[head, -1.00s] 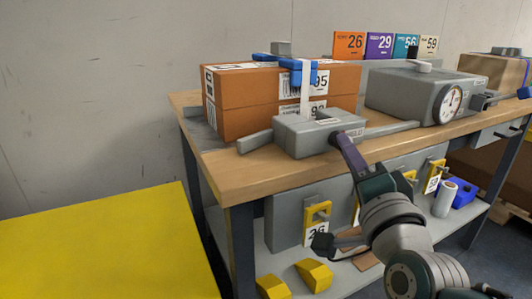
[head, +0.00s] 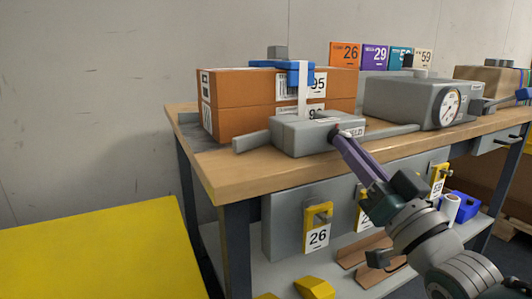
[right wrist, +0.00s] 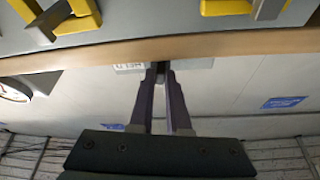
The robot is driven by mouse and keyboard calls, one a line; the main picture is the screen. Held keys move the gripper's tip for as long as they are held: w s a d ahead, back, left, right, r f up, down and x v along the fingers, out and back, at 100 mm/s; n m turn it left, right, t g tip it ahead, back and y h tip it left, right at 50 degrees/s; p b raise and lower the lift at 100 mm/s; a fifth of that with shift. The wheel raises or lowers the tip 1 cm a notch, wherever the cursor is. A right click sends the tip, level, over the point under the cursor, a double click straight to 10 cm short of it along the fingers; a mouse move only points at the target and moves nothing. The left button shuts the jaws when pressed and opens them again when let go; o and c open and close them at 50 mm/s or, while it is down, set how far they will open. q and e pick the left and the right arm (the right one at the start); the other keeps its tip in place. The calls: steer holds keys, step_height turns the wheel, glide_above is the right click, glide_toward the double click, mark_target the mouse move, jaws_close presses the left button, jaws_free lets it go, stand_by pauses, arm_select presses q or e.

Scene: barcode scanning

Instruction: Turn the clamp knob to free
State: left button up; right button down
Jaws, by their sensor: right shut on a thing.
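A grey clamp block (head: 290,136) sits at the table's front edge, with a white upright and a blue clamp bar (head: 285,66) above it, on the orange boxes (head: 240,108). The clamp knob is small and mostly hidden between the fingertips at the block's right end. My right gripper (head: 338,134) is shut there, its long purple fingers slanting up-left to the block. In the right wrist view the fingertips (right wrist: 160,72) close on a small dark knob beside a pale label (right wrist: 130,68). My left gripper is not in view.
The wooden table (head: 235,182) carries a grey box with a dial (head: 410,101) on the right. Numbered cards (head: 375,55) stand behind. Below the tabletop hang yellow numbered holders (head: 318,214). A yellow surface (head: 90,250) fills the lower left.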

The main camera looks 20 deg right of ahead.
steer(key=shift+d+n+y+b, duration=0.1)
steer(key=shift+n+y+b, duration=0.2)
steer(key=shift+n+y, duration=1.05)
steer(key=shift+n, duration=0.65)
steer(key=c, duration=1.2)
jaws_free()
steer(key=shift+o, duration=0.2)
steer(key=a+p+v, duration=0.1)
steer(key=v, duration=0.9)
steer(key=shift+d, duration=0.45)
